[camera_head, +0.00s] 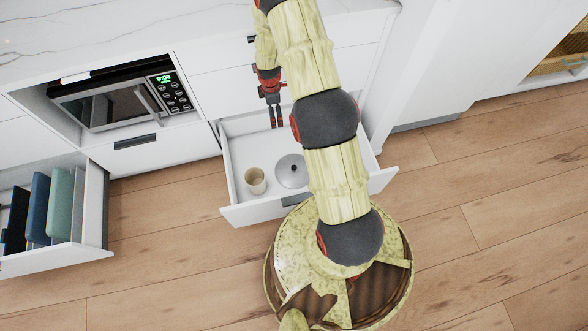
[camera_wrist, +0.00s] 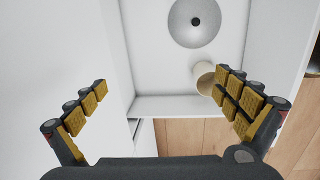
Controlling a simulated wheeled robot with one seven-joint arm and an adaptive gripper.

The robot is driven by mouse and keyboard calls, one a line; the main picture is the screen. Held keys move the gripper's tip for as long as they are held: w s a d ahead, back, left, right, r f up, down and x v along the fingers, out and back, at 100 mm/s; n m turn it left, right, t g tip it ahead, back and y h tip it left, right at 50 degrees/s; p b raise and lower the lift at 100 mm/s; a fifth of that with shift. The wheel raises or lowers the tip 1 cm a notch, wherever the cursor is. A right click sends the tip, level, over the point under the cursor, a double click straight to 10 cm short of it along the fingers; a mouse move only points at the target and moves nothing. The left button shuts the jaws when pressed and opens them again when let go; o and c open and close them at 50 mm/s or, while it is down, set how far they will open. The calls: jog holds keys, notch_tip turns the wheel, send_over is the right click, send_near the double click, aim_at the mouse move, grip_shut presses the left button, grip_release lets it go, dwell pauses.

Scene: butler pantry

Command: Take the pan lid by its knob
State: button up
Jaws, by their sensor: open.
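The pan lid (camera_head: 284,176) is a grey disc with a small dark knob in its middle. It lies in the open white drawer (camera_head: 255,210), and my arm hides part of the drawer's right side. My gripper (camera_head: 277,122) is open and empty, over the back part of the drawer.
A beige cup (camera_head: 255,181) stands in the drawer left of the lid; in the wrist view it (camera_wrist: 203,75) is beside the right finger. A microwave (camera_head: 115,105) sits in the cabinet at left. Another open drawer (camera_head: 60,250) holds upright boards.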

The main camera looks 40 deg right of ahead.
jog(key=s+d+f+n, duration=0.1)
jog(key=s+f, duration=0.1)
jog(key=f, duration=0.5)
jog(key=s+d+f+n, duration=0.1)
jog(key=s+f, duration=0.1)
jog(key=f, duration=0.5)
jog(key=n+g, duration=0.1)
jog(key=n, duration=0.3)
send_near(295, 166)
jog(key=shift+n+y, duration=0.4)
jog(key=shift+n, duration=0.5)
jog(key=f, duration=0.5)
jog(key=shift+s+d+f, duration=0.15)
jog(key=shift+s+d, duration=0.05)
jog(key=shift+d, duration=0.05)
jog(key=shift+w+f+b, duration=0.2)
jog(key=shift+f+b, duration=1.15)
jog(key=shift+f, duration=1.35)
jog(key=shift+c, duration=1.2)
jog(key=c, duration=1.1)
